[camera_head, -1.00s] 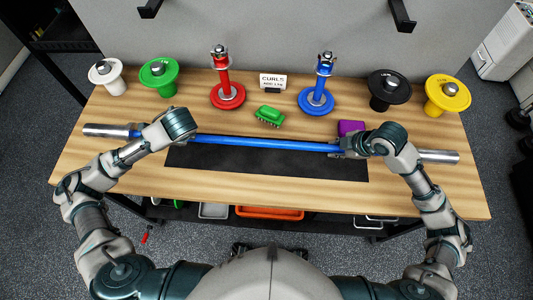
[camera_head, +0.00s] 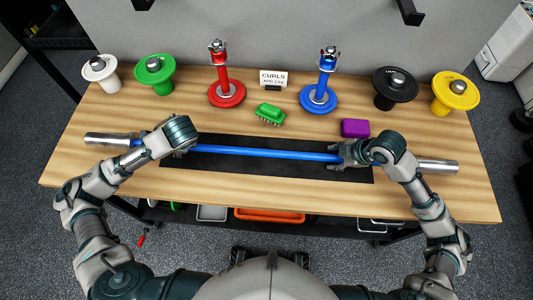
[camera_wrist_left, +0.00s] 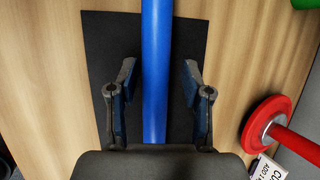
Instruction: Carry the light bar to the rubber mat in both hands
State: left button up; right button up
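The light bar, a blue rod (camera_head: 265,153) with silver end sleeves, runs left to right over the black rubber mat (camera_head: 265,173) on the table. Its sleeves reach past both mat ends. I cannot tell whether it touches the mat. My left gripper (camera_head: 180,150) is at the bar's left part. In the left wrist view my left gripper's fingers (camera_wrist_left: 160,92) stand open on both sides of the blue rod (camera_wrist_left: 156,60), with gaps. My right gripper (camera_head: 338,154) is at the bar's right part, its fingers spread above and below the rod.
Behind the bar stand red (camera_head: 226,93) and blue (camera_head: 318,98) weights on posts, white, green, black and yellow weights, and a small sign (camera_head: 273,79). The front table strip is bare.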

pick_arm(q)
jog(key=o, duration=0.8)
jog(key=shift+a, duration=0.1)
pick_arm(e)
jog(key=shift+d+f, duration=0.1)
pick_arm(q)
jog(key=shift+r, duration=0.1)
jog(key=v, duration=1.1)
jog(key=shift+r, duration=0.3)
jog(key=shift+s, duration=0.1)
jog(key=shift+d, duration=0.3)
pick_arm(e)
jog(key=o, duration=0.8)
jog(key=shift+w, duration=0.1)
